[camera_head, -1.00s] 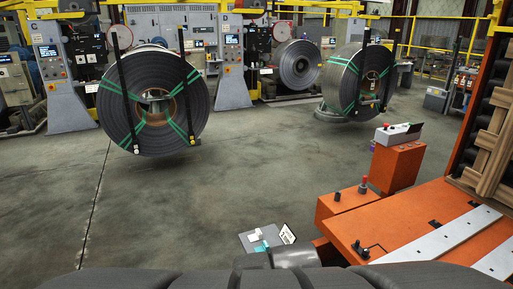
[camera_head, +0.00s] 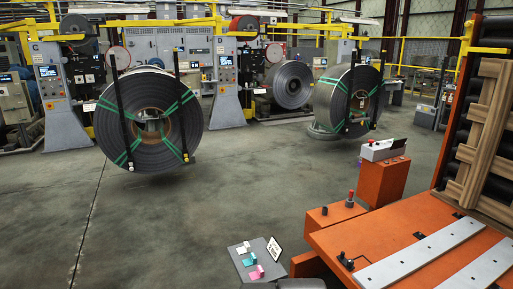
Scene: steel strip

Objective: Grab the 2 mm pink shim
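A pink shim (camera_head: 257,272) lies on a small grey tray (camera_head: 241,272) at the bottom centre of the head view. A teal shim (camera_head: 249,260) and a white shim (camera_head: 243,248) lie behind it in a row on the same tray. Their thickness markings are too small to read. A white label card (camera_head: 274,249) stands at the tray's right edge. My gripper is not in view. A dark grey rounded form at the bottom edge, just right of the tray, is cut off, and I cannot tell what it is.
An orange machine bed (camera_head: 407,240) with pale metal strips fills the lower right. A control box (camera_head: 383,149) stands on its orange post. Large strapped steel coils (camera_head: 149,92) and yellow-framed machinery stand behind. The grey concrete floor (camera_head: 230,195) is open in the middle.

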